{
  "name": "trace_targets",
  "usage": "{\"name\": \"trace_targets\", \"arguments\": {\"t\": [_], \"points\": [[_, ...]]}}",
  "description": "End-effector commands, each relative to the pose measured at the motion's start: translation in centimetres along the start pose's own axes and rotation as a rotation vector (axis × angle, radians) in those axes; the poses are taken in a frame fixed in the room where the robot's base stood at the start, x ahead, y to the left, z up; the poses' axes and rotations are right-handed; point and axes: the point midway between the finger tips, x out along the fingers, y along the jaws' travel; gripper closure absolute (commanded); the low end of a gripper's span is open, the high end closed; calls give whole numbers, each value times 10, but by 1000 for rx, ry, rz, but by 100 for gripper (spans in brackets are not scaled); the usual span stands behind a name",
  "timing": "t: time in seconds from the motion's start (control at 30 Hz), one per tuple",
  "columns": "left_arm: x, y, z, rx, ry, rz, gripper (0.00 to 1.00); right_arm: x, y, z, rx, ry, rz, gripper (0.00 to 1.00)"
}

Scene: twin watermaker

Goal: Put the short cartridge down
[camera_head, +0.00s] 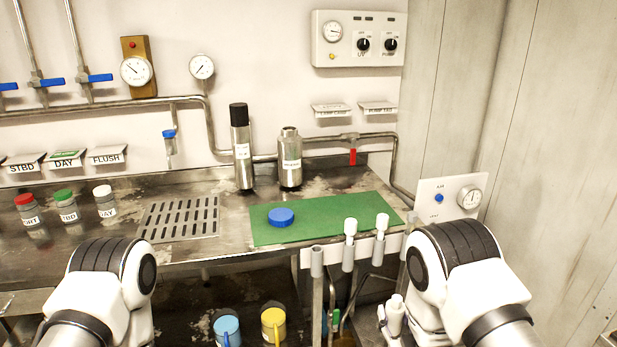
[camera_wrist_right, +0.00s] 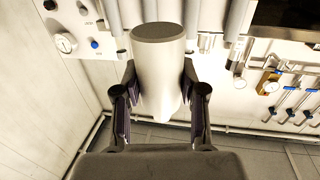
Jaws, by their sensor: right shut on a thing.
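The short cartridge, a plain white cylinder (camera_wrist_right: 158,75), is held between the fingers of my right gripper (camera_wrist_right: 158,108) in the right wrist view. In the head view its white top (camera_head: 396,302) shows low, beside my right arm, in front of the bench edge. My right gripper is shut on it, and the fingers lie on either side of it. The cartridge's far end is partly hidden by the gripper. My left arm shows at the lower left of the head view, but its gripper is not seen.
A tube rack (camera_head: 317,262) on the bench front holds two white-topped pieces; its left tube shows none. The green mat (camera_head: 340,219) carries a blue cap (camera_head: 281,217). A black-topped canister (camera_head: 241,150) and a steel housing (camera_head: 290,160) stand behind. Mugs sit below.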

Motion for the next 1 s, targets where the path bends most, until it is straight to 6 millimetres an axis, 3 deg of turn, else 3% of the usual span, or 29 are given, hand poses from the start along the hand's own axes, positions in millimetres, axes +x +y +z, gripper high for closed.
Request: {"name": "trace_targets", "arguments": {"t": [0.1,0.3,1.0], "points": [[0,0,0,0,0,0,50,-12,10,-7,0,7,53,100],[0,0,0,0,0,0,50,-45,9,-24,6,12,53,100],[0,0,0,0,0,0,50,-44,8,-23,7,12,52,100]]}}
